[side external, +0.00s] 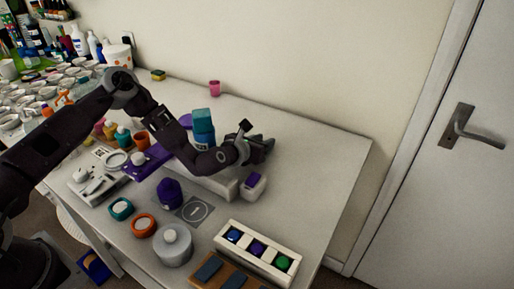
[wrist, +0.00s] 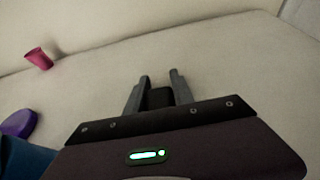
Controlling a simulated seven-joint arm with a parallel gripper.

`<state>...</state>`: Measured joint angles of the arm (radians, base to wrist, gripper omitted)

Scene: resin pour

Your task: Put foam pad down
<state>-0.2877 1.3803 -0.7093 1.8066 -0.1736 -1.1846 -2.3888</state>
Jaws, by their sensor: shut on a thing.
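My gripper (side external: 265,144) is over the right part of the white table (side external: 325,160), pointing right in the side view. In the side view the pad cannot be told apart from the dark fingers.
A white block with a purple top (side external: 252,182) stands just below my gripper. A white tray (side external: 228,250) with coloured wells is at the front. A pink cup (side external: 214,87) stands near the wall; it also shows in the wrist view (wrist: 38,59). The table's right side is clear.

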